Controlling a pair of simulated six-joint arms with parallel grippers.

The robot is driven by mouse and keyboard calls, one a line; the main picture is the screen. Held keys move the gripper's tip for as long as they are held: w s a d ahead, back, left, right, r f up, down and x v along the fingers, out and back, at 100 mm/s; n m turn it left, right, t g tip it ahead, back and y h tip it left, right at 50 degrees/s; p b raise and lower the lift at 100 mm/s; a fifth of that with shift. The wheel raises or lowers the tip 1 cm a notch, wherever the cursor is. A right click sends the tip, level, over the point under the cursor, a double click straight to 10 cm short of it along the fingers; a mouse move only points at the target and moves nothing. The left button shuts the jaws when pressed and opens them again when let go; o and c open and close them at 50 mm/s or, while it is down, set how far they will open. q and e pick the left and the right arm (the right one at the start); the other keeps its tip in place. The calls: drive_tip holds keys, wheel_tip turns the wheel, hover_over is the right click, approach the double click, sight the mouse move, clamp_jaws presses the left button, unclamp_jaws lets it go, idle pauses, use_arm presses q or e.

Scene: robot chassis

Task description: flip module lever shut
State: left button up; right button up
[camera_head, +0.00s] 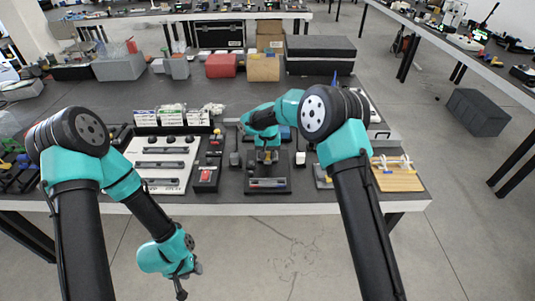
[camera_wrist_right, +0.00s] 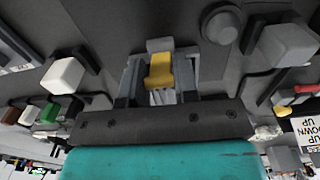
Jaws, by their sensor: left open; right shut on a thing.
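The dark module (camera_head: 268,187) lies near the table's front edge, with a light slot bar across its front part. A small yellow lever (camera_wrist_right: 160,69) shows between the fingers of my right gripper (camera_wrist_right: 160,82) in the right wrist view. The right gripper is shut on this lever. In the head view my right gripper (camera_head: 268,157) comes down over the back of the module, and the forearm hides part of it. My left gripper (camera_head: 180,286) is open and empty, hanging low in front of the table.
A white panel with dark handles (camera_head: 160,165) and a small box with a red part (camera_head: 206,177) stand left of the module. A wooden board with white pegs (camera_head: 397,174) is at right.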

drive_tip(key=shift+s+f+t, duration=0.1)
drive_tip(key=shift+s+t, duration=0.3)
drive_tip(key=shift+t, duration=0.55)
drive_tip(key=shift+s+f+t, duration=0.1)
drive_tip(key=shift+s+t, duration=0.3)
drive_tip(key=shift+t, duration=0.55)
drive_tip(key=shift+c, duration=0.2)
drive_tip(key=shift+s+a+f+t, duration=0.1)
drive_tip(key=shift+s+f+t, duration=0.2)
drive_tip(key=shift+t, duration=0.5)
drive_tip(key=shift+s+f+t, duration=0.2)
drive_tip(key=shift+s+t, duration=0.05)
drive_tip(key=shift+t, duration=0.55)
drive_tip(key=o, duration=0.9)
drive_tip(key=v, duration=1.7)
drive_tip(key=shift+s+a+r, duration=0.15)
drive_tip(key=shift+a, duration=0.2)
